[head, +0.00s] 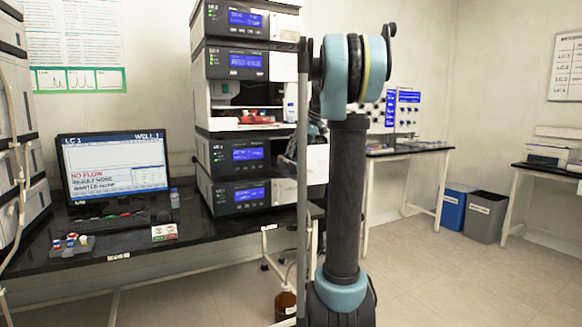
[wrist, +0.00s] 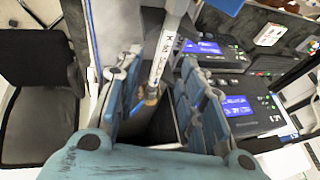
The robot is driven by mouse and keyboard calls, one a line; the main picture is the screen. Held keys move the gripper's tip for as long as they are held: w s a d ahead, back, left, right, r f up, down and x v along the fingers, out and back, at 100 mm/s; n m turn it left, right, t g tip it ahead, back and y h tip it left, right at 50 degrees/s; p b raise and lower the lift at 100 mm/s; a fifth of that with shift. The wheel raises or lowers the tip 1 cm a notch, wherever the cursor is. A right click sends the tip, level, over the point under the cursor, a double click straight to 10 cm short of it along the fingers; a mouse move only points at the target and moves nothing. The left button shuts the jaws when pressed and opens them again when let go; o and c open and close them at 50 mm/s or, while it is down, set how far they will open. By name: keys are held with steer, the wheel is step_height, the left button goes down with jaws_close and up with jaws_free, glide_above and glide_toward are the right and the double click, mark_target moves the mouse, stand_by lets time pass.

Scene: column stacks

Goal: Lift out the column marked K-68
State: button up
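In the wrist view a slim metal column (wrist: 160,62) with a white label and a brass-coloured lower end stands slightly tilted between my fingers. The label's dark marking is too small to read surely. My gripper (wrist: 160,72) is open, one blue finger on each side of the column, with gaps visible; I see no clear contact. In the head view the column cannot be made out, and my gripper is mostly hidden behind my own arm, at the right side of the instrument stack (head: 222,105).
A monitor (head: 115,162) reading "NO FLOW" and a small rack (head: 72,246) with coloured caps stand on the black bench (head: 150,255). Blue-lit instrument panels (wrist: 238,106) lie close right of my fingers. A dark chair (wrist: 40,100) is at the left.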

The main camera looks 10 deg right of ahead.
steer(key=x, duration=0.4)
steer(key=shift+w, duration=0.1)
jaws_close()
steer(key=shift+r, duration=0.15)
